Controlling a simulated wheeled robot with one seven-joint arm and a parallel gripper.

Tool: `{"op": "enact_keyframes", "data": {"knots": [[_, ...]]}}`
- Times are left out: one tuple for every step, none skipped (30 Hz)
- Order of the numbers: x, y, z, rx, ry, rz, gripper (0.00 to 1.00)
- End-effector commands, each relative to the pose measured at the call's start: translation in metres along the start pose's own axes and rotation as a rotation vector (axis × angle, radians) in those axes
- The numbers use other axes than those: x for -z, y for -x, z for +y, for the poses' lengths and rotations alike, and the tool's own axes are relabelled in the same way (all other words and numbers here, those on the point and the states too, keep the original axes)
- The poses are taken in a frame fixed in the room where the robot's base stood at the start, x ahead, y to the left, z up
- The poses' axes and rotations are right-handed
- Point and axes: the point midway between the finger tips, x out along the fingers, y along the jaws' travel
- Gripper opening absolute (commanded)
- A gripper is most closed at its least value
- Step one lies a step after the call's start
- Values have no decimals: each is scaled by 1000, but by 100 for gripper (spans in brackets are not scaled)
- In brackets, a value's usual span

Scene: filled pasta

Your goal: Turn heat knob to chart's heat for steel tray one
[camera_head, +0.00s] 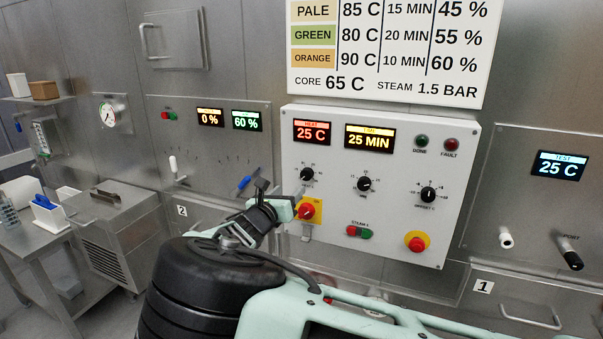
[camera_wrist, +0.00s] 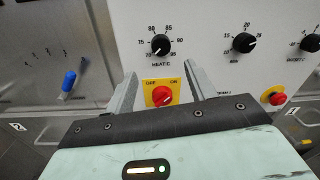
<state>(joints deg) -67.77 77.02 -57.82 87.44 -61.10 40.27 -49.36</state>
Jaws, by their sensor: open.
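The heat knob (camera_head: 306,175) is black, on the white control panel (camera_head: 380,240). In the wrist view the heat knob (camera_wrist: 160,45) sits above the fingertips, its pointer apparently towards the low end of its scale. The red heat display (camera_head: 312,132) reads 25 C. The chart (camera_head: 385,45) lists pale 85 C, green 80 C and orange 90 C. My gripper (camera_head: 282,192) is open and empty, below and in front of the knob. In the wrist view my gripper (camera_wrist: 158,80) has its fingers either side of the red OFF/ON switch (camera_wrist: 162,96). I cannot make out steel tray one.
A time knob (camera_head: 364,184) and an offset knob (camera_head: 428,194) are to the right. A red stop button (camera_head: 417,242) is lower right. A blue-handled lever (camera_head: 244,183) is left of my gripper. A label "1" (camera_head: 482,286) marks the lower right front.

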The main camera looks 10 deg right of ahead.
Motion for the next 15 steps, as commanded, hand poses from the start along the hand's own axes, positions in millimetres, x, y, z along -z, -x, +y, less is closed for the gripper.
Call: {"op": "enact_keyframes", "data": {"knots": [[-4, -12, -2, 3, 2, -1, 55], [-3, -19, -2, 3, 2, 0, 55], [-4, -27, -2, 3, 1, 0, 55], [-4, -34, -2, 3, 1, 0, 55], [-4, -40, -2, 3, 0, 0, 55], [-4, -48, -2, 3, 0, 0, 55], [-4, -54, -2, 2, 0, 0, 55], [-4, -59, -2, 2, 0, 1, 55], [-3, -66, -2, 2, -1, 1, 55], [-3, -71, -2, 2, -1, 1, 55], [-2, -76, -2, 2, 0, 1, 55], [-2, -81, -2, 2, -1, 1, 55], [-2, -85, -1, 2, -2, 1, 55], [-2, -88, -1, 2, -2, 1, 55], [-2, -92, -1, 1, -1, 1, 55]]}}
